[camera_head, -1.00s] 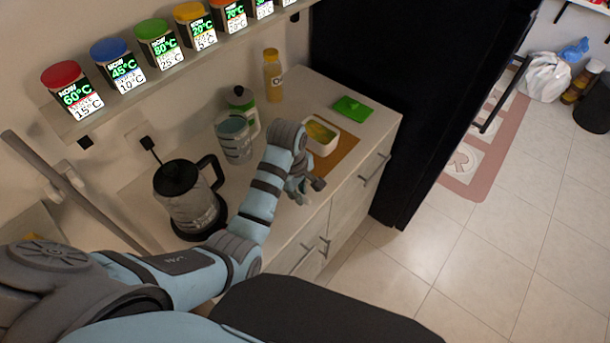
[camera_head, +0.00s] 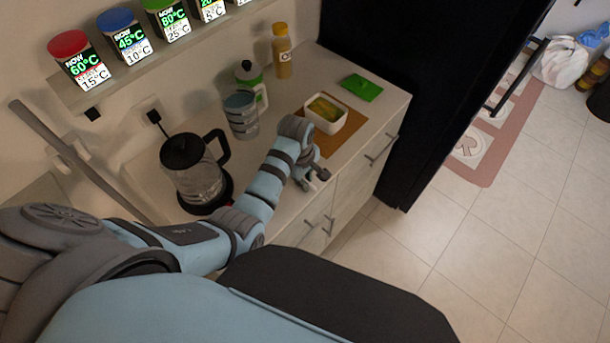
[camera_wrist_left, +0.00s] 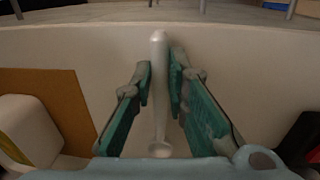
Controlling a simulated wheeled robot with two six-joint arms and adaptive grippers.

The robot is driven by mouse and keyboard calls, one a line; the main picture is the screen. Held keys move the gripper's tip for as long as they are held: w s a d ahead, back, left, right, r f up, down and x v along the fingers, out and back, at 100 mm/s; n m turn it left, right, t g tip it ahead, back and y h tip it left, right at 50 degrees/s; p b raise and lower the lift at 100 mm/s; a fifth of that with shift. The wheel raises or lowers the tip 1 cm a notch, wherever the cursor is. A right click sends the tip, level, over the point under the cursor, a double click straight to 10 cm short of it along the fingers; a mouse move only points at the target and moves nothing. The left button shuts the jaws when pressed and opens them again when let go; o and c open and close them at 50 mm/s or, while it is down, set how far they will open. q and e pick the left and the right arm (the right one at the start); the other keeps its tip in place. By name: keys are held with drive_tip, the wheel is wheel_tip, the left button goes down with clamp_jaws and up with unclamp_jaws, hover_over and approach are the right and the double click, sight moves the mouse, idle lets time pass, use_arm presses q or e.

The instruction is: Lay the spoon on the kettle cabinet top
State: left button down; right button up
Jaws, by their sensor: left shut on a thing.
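The kettle cabinet top (camera_head: 386,97) is a pale counter along the wall. The kettle (camera_head: 195,175), glass with a black lid, stands on its left part. My left gripper (camera_head: 312,178) is over the front edge of this top, above the drawer handles. In the left wrist view my left gripper (camera_wrist_left: 159,80) is shut on the spoon (camera_wrist_left: 159,95), a pale grey spoon lying lengthwise between the green finger pads. Its handle points away and its bowl is near the palm. Whether the spoon touches the top cannot be told. My right gripper is not in view.
A white food box (camera_head: 326,116) stands on a brown board (camera_head: 342,143) behind the gripper.

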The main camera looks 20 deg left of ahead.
use_arm(q)
drive_tip(key=c, duration=1.5)
unclamp_jaws()
drive_tip(key=shift+r, duration=0.1)
drive_tip(key=r, duration=0.7)
drive_tip(key=shift+s+a+r, duration=0.15)
drive_tip(key=shift+s+a, duration=0.05)
drive_tip(key=shift+s, duration=0.2)
